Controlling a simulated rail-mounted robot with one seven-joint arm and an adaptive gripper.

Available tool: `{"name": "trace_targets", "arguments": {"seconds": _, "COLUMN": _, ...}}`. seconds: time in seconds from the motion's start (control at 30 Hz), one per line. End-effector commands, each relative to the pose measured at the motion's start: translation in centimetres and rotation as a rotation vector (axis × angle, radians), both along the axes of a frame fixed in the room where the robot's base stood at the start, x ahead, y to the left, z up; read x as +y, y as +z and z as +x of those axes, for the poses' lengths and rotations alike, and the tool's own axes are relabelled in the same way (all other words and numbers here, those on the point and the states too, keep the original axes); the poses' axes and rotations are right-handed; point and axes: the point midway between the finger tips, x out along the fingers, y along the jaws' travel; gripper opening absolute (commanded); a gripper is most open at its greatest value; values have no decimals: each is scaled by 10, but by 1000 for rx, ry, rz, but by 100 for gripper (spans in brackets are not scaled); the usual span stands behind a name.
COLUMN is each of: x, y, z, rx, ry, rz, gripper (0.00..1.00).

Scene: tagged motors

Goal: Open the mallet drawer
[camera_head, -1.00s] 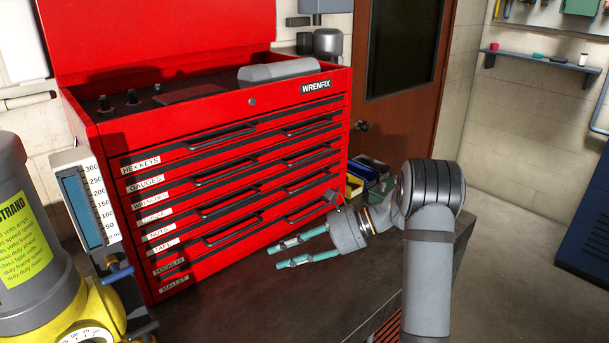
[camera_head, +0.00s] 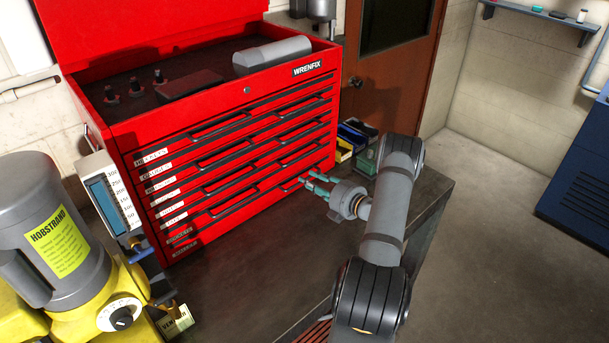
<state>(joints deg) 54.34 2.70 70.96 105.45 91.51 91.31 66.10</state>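The red tool chest (camera_head: 235,90) stands on the dark bench, with a stack of labelled drawers. The mallet label (camera_head: 185,250) is on the lowest drawer, at its left end, and the drawers look shut. My gripper (camera_head: 305,180) is at the lower right of the chest front, its two teal fingers pointing left toward the lower drawers. The fingers are apart with nothing seen between them. I cannot tell whether the tips touch the chest or a handle.
A grey and yellow motor (camera_head: 55,235) and a white gauge panel (camera_head: 108,195) stand at the left, close to the chest. Small coloured bins (camera_head: 350,140) sit right of the chest. The bench top (camera_head: 250,255) in front of the chest is mostly clear.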

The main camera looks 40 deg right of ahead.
Motion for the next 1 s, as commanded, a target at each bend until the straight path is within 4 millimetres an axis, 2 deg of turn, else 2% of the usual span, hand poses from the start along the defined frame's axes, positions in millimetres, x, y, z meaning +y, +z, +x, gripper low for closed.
{"name": "trace_targets", "arguments": {"seconds": 0.1, "x": 2, "y": -2, "z": 17, "rx": -1, "ry": 2, "rz": -1, "gripper": 27}}
{"name": "trace_targets", "arguments": {"seconds": 0.2, "x": 2, "y": -4, "z": 25, "rx": 0, "ry": 2, "rz": 0, "gripper": 27}}
{"name": "trace_targets", "arguments": {"seconds": 0.57, "x": 2, "y": -6, "z": 30, "rx": -1, "ry": 1, "rz": -1, "gripper": 27}}
{"name": "trace_targets", "arguments": {"seconds": 1.0, "x": 2, "y": -6, "z": 30, "rx": 0, "ry": 1, "rz": -1, "gripper": 2}}
